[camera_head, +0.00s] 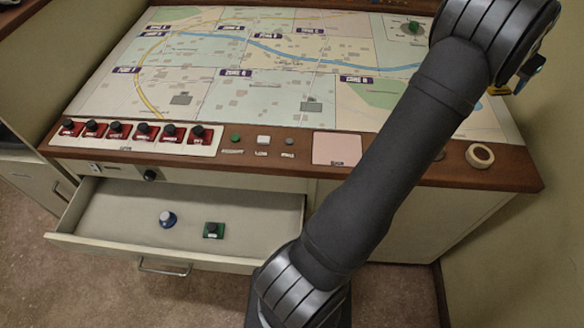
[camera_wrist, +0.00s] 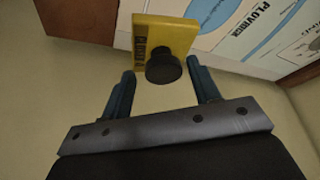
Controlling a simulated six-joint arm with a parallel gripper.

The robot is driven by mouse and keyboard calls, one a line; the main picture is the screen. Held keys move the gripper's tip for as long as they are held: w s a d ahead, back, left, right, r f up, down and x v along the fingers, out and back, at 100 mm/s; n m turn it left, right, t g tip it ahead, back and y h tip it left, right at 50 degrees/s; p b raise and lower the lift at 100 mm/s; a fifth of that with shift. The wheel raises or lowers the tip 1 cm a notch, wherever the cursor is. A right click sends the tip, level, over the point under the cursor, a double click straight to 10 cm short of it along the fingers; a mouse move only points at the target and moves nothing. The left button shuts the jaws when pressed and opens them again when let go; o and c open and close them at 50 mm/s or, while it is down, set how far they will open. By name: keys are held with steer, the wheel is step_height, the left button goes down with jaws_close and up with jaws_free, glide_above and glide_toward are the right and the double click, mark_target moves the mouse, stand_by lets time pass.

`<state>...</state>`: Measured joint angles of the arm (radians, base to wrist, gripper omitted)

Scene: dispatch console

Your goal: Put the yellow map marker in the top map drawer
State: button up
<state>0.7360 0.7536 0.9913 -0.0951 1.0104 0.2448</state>
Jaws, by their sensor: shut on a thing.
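The yellow map marker (camera_wrist: 165,38), a yellow plate with a black knob, is at my gripper (camera_wrist: 163,85) in the wrist view. My gripper is shut on it, the knob lying toward the two blue-grey fingers. In the head view, a little of its yellow (camera_head: 499,90) shows beside my gripper (camera_head: 528,72), above the right side of the map; my arm hides most of it. The top map drawer (camera_head: 85,243) is pulled open at lower left. A round blue marker (camera_head: 168,219) and a square green marker (camera_head: 213,231) stand inside it.
The console's map top (camera_head: 225,100) has red-based switches (camera_head: 118,131), small buttons and a pink pad (camera_head: 337,149) along its front. A tape roll (camera_head: 480,155) lies at the right front corner. A wall (camera_head: 545,170) stands close on the right. The drawer's left part is clear.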

steer(key=w+a+n+y, duration=0.1)
steer(key=w+a+n, duration=0.1)
steer(key=w+a, duration=0.65)
steer(key=w+a+n+t, duration=0.1)
steer(key=w+a+n, duration=0.15)
steer(key=a, duration=1.05)
steer(key=w+a+n+y, duration=0.1)
steer(key=w+a+n, duration=0.1)
steer(key=w+a, duration=0.65)
steer(key=s+a+n+y, duration=0.1)
steer(key=s+a+n, duration=0.15)
steer(key=a, duration=1.65)
steer(key=s+a+n+y, duration=0.2)
steer(key=a+n, duration=0.2)
steer(key=a, duration=1.5)
steer(key=s+a+n, duration=0.2)
steer(key=s+a, duration=0.3)
steer(key=a, duration=0.8)
steer(key=n+g+y, duration=0.2)
steer(key=n+y, duration=0.1)
steer(key=n, duration=0.7)
glide_above(124, 214)
steer(key=d, duration=0.1)
steer(key=f, duration=4.3)
steer(key=shift+s+d, duration=0.2)
steer(key=shift+f, duration=0.1)
